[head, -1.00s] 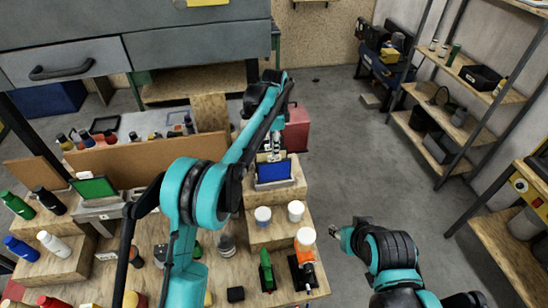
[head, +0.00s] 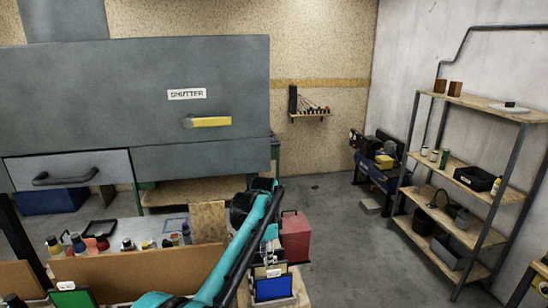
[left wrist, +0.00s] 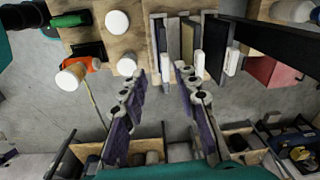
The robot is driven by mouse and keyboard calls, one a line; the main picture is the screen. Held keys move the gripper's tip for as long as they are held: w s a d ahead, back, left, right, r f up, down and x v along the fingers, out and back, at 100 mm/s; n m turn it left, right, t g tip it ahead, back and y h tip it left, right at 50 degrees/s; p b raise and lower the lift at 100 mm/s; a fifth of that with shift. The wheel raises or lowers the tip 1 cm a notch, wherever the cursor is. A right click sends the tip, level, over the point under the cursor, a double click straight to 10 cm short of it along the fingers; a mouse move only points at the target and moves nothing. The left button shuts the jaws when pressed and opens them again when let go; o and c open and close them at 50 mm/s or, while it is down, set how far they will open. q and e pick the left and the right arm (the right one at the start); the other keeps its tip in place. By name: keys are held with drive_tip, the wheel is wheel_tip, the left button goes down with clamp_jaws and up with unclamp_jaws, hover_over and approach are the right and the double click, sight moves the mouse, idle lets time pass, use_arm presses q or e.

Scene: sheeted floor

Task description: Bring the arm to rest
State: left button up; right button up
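My left arm, teal and black, reaches forward from the bottom of the head view. Its left gripper (head: 271,256) is partly seen there, just beyond the arm and over a wooden holder with a blue panel (head: 271,288). The wooden holder (left wrist: 158,42), with several upright panels, lies past the fingertips. My right arm and gripper are not in view.
A red box (head: 295,236) stands right of the left gripper. A brown board (head: 140,273) stands at the lower left. A grey cabinet (head: 140,115) marked SHUTTER fills the back left. Shelves (head: 460,165) stand at the right. The floor (head: 350,240) between is clear.

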use_arm(q)
drive_tip(key=s+a+f+n+t+b, duration=0.2)
drive_tip(key=s+a+f+n+b, duration=0.1)
drive_tip(key=s+a+b, duration=0.4)
drive_tip(key=s+a+f+n+t+b, duration=0.1)
drive_tip(key=s+a+f+n+b, duration=0.25)
drive_tip(key=s, duration=0.45)
drive_tip(key=s+a+f+n+t+b, duration=0.1)
drive_tip(key=s+f+n+b, duration=0.3)
drive_tip(key=s+f, duration=0.4)
drive_tip(key=s+a+f+n+t+b, duration=0.2)
drive_tip(key=s+a+f+n+b, duration=0.1)
drive_tip(key=s+f+b, duration=0.4)
wheel_tip(320, 180, down, 4)
drive_tip(key=shift+s+a+f+n+t+b, duration=0.15)
drive_tip(key=shift+s+a+n+t+b, duration=0.3)
drive_tip(key=shift+s, duration=0.5)
